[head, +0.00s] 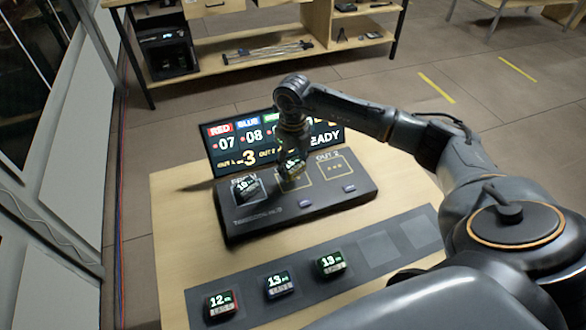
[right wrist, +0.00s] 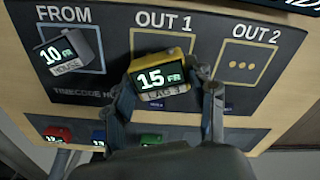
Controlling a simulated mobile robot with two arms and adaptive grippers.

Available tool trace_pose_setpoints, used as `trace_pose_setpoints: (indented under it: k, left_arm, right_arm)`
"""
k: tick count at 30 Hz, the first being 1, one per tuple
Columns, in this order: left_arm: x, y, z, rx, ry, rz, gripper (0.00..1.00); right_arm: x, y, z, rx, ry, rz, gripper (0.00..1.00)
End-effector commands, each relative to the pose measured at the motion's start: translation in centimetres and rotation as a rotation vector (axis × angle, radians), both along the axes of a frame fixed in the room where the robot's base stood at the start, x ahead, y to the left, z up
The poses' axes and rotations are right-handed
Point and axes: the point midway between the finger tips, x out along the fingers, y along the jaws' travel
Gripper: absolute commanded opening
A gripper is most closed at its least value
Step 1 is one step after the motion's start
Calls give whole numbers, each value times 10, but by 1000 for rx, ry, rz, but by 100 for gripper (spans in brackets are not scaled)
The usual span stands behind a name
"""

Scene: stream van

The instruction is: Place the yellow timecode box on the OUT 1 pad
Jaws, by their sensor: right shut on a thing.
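The yellow timecode box (right wrist: 158,77) reads "15 FR" in the right wrist view and sits between the fingers of my right gripper (right wrist: 160,88). It covers part of the OUT 1 pad (right wrist: 136,42), a square outline on the dark console, and looks slightly turned against it. Whether it touches the pad I cannot tell. In the head view my right gripper (head: 292,150) reaches down over the OUT 1 pad (head: 304,181), with the yellow box (head: 292,168) partly hidden under it. My left gripper is not in view.
A grey box (right wrist: 68,54) reading "10 FR" occupies the FROM pad; the OUT 2 pad (right wrist: 248,62) is empty. A screen (head: 228,150) stands behind the console. Red (head: 221,303), blue (head: 279,284) and green (head: 330,264) boxes lie on a front strip with empty squares.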

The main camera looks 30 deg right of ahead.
Motion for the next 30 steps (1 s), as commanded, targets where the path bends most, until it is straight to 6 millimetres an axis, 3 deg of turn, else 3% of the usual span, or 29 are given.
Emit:
trace_pose_setpoints:
  k: [7,18,19,22,30]
  left_arm:
    - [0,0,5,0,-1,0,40]
    - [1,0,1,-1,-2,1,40]
    - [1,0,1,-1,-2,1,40]
    - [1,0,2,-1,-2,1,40]
    - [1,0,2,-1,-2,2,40]
  right_arm:
    - [2,-2,-31,0,2,0,21]
    - [2,-2,-38,0,-1,0,21]
    - [2,-2,-38,0,0,0,58]
    - [2,-2,-37,0,0,0,78]
    - [2,-2,-36,0,0,0,79]
